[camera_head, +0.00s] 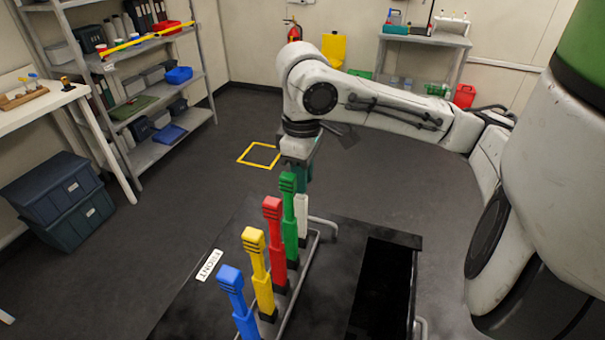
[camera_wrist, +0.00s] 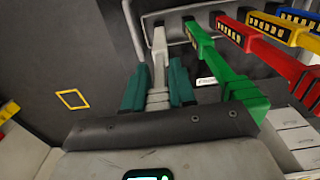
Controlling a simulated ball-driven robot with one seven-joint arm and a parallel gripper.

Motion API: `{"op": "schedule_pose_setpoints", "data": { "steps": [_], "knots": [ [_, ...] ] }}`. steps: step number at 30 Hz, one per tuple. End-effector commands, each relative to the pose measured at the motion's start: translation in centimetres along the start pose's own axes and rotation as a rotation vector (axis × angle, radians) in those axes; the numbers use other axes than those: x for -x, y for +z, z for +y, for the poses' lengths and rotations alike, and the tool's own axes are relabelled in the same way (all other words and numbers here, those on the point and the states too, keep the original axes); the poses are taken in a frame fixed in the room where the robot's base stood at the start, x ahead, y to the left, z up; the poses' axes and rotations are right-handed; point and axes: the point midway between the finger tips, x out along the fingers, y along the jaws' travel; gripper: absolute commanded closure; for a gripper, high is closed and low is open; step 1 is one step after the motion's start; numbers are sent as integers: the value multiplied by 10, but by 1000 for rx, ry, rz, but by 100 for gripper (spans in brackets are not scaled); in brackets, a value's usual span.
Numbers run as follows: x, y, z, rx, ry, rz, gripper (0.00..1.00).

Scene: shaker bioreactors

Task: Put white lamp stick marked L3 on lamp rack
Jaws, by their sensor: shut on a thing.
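The white lamp stick (camera_head: 302,213) stands roughly upright at the far end of a row of coloured sticks, just behind the green stick (camera_head: 288,205). My gripper (camera_head: 301,180) is above it, partly hidden by the green stick. In the wrist view, the teal fingers of my gripper (camera_wrist: 158,92) are shut on the white stick (camera_wrist: 158,45). No L3 mark is readable. The lamp rack, with its grey metal rail (camera_head: 308,264), carries the row. The white stick's lower end is by the rack; I cannot tell if it is fully seated.
Red (camera_head: 274,232), yellow (camera_head: 257,262) and blue (camera_head: 233,293) sticks stand in the same row towards the front. A dark open recess (camera_head: 385,290) lies right of the rack. A yellow floor square (camera_head: 259,154) and shelves (camera_head: 160,85) are beyond.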

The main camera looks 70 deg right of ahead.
Motion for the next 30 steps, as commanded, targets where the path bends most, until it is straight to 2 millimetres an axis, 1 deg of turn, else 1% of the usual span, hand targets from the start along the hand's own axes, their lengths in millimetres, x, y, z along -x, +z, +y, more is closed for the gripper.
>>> {"op": "schedule_pose_setpoints", "data": {
  "steps": [5,6,15,23,26,30],
  "knots": [
    [-1,0,0,0,0,0,100],
    [-1,0,0,0,0,0,73],
    [-1,0,0,0,0,0,45],
    [0,0,0,0,0,0,45],
    [8,0,0,0,1,1,45],
    [30,-1,0,1,3,3,45]
  ]
}}
